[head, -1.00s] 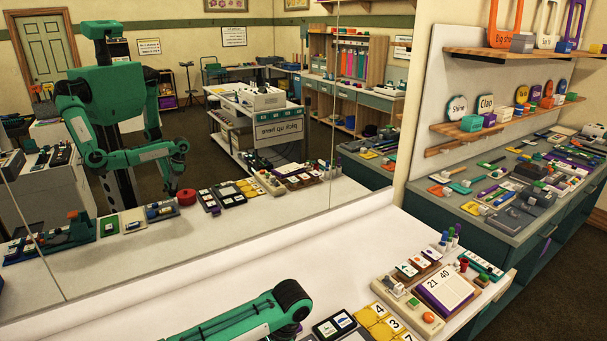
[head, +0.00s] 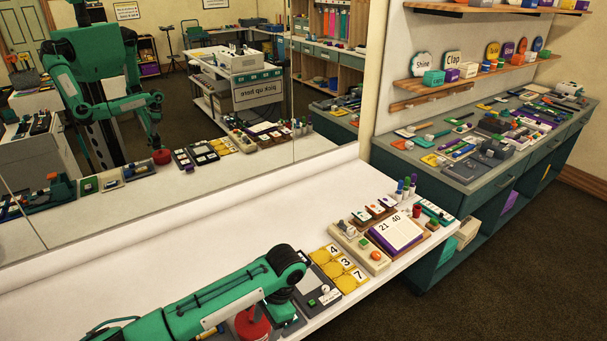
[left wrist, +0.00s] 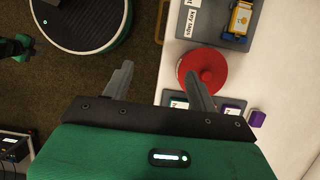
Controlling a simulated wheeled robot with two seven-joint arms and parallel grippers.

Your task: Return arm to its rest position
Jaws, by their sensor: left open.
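My left arm (head: 200,295) comes in from the lower left of the head view, bent over the near part of the white table (head: 215,230). In the head view its gripper is hidden or out of frame. In the left wrist view my left gripper (left wrist: 158,68) is open, with nothing between its fingers. Its right finger overlaps a round red object (left wrist: 206,62) on the table's edge; I cannot tell if they touch. The left finger is over the dark floor. The red object also shows in the head view (head: 252,322), partly behind my arm. My right gripper is not in view.
A large mirror (head: 215,140) stands behind the table. A teal counter (head: 480,150) is at the right. The table's middle is clear.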

